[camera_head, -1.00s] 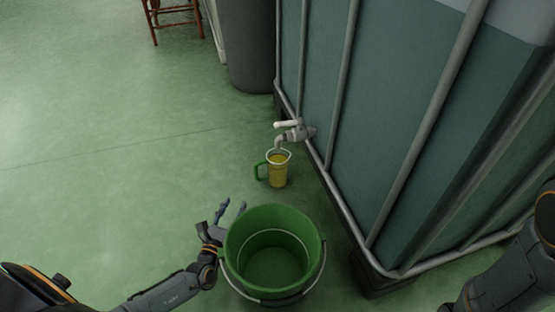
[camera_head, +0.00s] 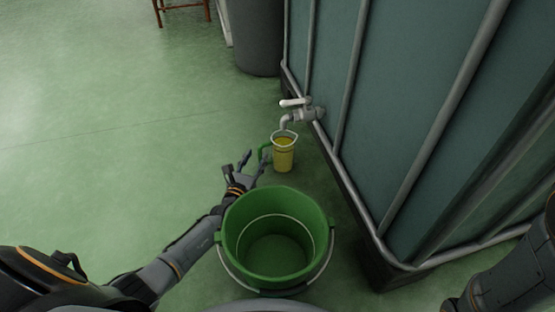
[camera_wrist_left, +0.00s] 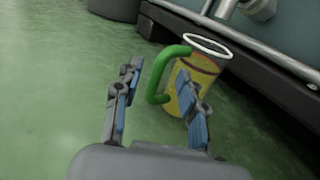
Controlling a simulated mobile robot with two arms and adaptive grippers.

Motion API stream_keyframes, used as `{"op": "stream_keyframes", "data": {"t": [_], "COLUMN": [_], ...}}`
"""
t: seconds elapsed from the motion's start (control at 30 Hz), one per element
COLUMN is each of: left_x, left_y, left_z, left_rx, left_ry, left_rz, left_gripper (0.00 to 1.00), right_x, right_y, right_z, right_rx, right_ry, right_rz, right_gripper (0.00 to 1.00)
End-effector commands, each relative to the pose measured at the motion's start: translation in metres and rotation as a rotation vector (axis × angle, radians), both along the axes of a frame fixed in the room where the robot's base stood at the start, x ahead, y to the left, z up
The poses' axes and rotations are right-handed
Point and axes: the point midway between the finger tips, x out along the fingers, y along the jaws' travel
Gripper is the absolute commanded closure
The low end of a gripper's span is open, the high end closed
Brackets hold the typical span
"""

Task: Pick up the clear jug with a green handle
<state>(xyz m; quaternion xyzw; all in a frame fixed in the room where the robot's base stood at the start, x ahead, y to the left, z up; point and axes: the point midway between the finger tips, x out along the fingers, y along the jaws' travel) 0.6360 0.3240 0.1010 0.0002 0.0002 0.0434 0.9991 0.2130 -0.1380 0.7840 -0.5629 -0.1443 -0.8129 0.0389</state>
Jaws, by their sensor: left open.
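The clear jug (camera_head: 284,155) holds yellow liquid and has a green handle on its left side. It stands upright under the tap of the tank. In the left wrist view the jug (camera_wrist_left: 204,72) is just ahead, with its green handle (camera_wrist_left: 160,78) showing between the two fingers and the right finger overlapping the jug's body. My left gripper (camera_head: 246,166) is open and empty, just left of the handle; it also shows in the left wrist view (camera_wrist_left: 160,105). I cannot tell whether it touches the handle. My right gripper is out of view; only part of that arm shows at the lower right.
A green bucket (camera_head: 231,262) stands on the floor in front of the jug, close to my left forearm. A tap (camera_head: 303,113) sticks out from the large caged tank (camera_head: 400,110) above the jug. A grey bin (camera_head: 256,40) stands behind. The floor at left is clear.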

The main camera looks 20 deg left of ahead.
Motion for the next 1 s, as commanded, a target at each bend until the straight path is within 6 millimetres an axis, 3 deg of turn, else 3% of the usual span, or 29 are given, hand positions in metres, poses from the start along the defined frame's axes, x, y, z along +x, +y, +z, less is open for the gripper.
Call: {"op": "stream_keyframes", "data": {"t": [0.03, 0.13, 0.4, 0.6, 1.0], "left_x": [0.008, 0.018, 0.020, 0.020, 0.021], "left_y": [0.001, 0.002, 0.002, 0.002, 0.002], "left_z": [-0.004, -0.002, 0.000, 0.000, 0.002], "left_rx": [-0.001, -0.001, 0.000, 0.000, -0.002], "left_ry": [-0.003, -0.002, 0.001, 0.000, -0.005], "left_rz": [0.002, 0.001, 0.000, 0.000, 0.001], "left_gripper": [0.59, 0.59, 0.59, 1.00, 1.00], "right_x": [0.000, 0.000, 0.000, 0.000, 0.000], "right_y": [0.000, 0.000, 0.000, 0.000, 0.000], "right_z": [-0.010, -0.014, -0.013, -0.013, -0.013], "right_rx": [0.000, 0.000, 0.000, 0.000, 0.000], "right_ry": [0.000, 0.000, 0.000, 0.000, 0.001], "right_rz": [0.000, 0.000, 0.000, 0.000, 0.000], "right_gripper": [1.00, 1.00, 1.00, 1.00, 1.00]}}
